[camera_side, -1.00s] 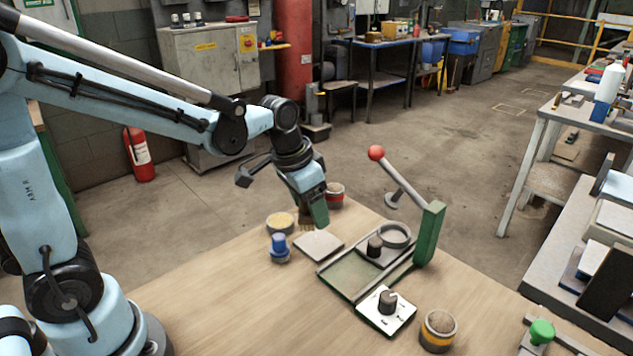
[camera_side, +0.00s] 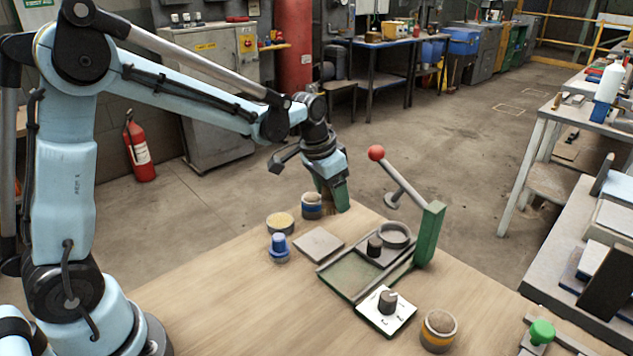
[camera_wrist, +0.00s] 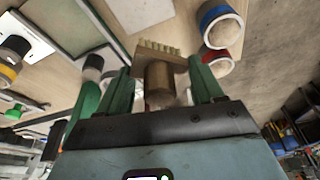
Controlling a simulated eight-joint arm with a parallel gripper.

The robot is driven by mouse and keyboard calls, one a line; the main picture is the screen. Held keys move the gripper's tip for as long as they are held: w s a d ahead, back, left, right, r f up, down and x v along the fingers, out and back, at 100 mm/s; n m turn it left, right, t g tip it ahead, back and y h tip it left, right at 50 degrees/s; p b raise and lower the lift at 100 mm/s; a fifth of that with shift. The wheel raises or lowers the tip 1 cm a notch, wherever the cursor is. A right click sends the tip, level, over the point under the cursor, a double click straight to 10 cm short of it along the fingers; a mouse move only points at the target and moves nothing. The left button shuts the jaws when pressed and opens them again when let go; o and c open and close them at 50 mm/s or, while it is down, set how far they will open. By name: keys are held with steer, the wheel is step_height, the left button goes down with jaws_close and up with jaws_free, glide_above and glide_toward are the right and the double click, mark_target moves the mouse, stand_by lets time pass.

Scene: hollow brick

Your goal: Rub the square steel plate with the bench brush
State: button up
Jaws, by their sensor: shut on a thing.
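The square steel plate (camera_side: 319,244) lies flat on the wooden table; it also shows at the top of the wrist view (camera_wrist: 140,12). My gripper (camera_side: 334,199) is beyond the plate, near the table's far edge. In the wrist view, the green fingers of my gripper (camera_wrist: 161,88) are shut on the handle of the bench brush (camera_wrist: 158,62). The brush has a wooden block and pale bristles. In the side view the brush is mostly hidden by the gripper and appears apart from the plate.
A blue-banded cup (camera_side: 312,206) and a red-banded cup (camera_wrist: 222,63) stand close to the brush. A yellow-filled tin (camera_side: 280,222) and a blue-topped item (camera_side: 279,247) are left of the plate. A green lever fixture (camera_side: 430,233) with a red ball stands to the right.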

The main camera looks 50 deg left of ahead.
glide_above(325, 235)
steer(key=w, duration=0.2)
steer(key=shift+s+f, duration=0.2)
steer(key=shift+f, duration=2.55)
steer(key=shift+s+f, duration=0.75)
steer(key=shift+s, duration=0.05)
steer(key=shift+c, duration=0.4)
steer(key=shift+s, duration=2.65)
steer(key=shift+s+d, duration=0.35)
steer(key=shift+d, duration=0.1)
steer(key=shift+w, duration=3.8)
steer(key=shift+d, duration=0.45)
steer(key=shift+s, duration=3.75)
step_height(325, 235, up, 8)
steer(key=shift+r, duration=0.15)
